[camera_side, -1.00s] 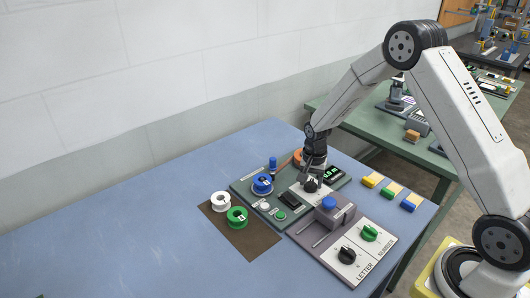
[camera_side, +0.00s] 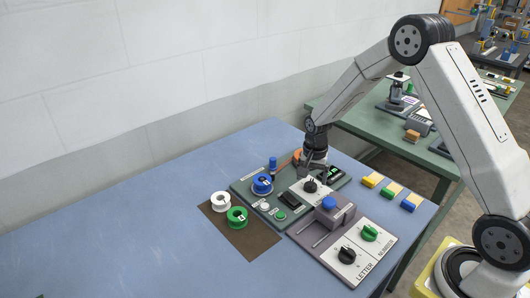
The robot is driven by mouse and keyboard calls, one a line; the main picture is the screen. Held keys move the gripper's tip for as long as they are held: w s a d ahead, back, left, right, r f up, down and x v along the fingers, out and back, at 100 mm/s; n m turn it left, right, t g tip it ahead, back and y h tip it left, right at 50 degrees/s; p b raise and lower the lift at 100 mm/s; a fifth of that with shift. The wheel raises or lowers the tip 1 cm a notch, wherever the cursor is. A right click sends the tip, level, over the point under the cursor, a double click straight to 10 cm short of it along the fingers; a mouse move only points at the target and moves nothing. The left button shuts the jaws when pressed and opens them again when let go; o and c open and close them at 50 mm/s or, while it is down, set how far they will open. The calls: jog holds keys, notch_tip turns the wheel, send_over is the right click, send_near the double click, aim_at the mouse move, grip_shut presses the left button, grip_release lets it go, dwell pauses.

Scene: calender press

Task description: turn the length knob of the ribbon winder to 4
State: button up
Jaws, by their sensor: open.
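The ribbon winder (camera_side: 247,194) is a dark green panel on the blue table. Its black length knob (camera_side: 310,186) sits on a white plate (camera_side: 298,194) near the panel's right part. Its setting is too small to read. A small display (camera_side: 335,173) with green digits is beside the plate, partly hidden by my gripper. My gripper (camera_side: 312,177) is open just above the knob, pointing down, and holds nothing. I cannot tell whether a finger touches the knob. A blue spool (camera_side: 262,184) sits on the panel's left part.
A grey press with a blue knob (camera_side: 328,203) and a plate with green (camera_side: 369,233) and black (camera_side: 346,255) knobs stand in front. White (camera_side: 220,201) and green spools (camera_side: 237,217) lie on a brown mat (camera_side: 258,243). Coloured blocks (camera_side: 388,190) lie right. The table's left is clear.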

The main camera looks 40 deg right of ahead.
aim_at(311, 182)
jog(key=shift+r, duration=3)
jog(key=shift+s+a+r+n, duration=0.3)
jog(key=shift+s+a+n, duration=0.1)
jog(key=s+a+r+n+t, duration=0.1)
jog(key=s+a+n, duration=0.3)
jog(key=s, duration=0.4)
jog(key=s+a+r+n+t, duration=0.1)
jog(key=s+a+r+n, duration=0.1)
jog(key=s+a+n, duration=0.3)
jog(key=s+n, duration=0.2)
jog(key=s, duration=0.1)
jog(key=shift+s+r+t, duration=0.15)
jog(key=shift+r+t, duration=0.15)
jog(key=shift+r, duration=0.1)
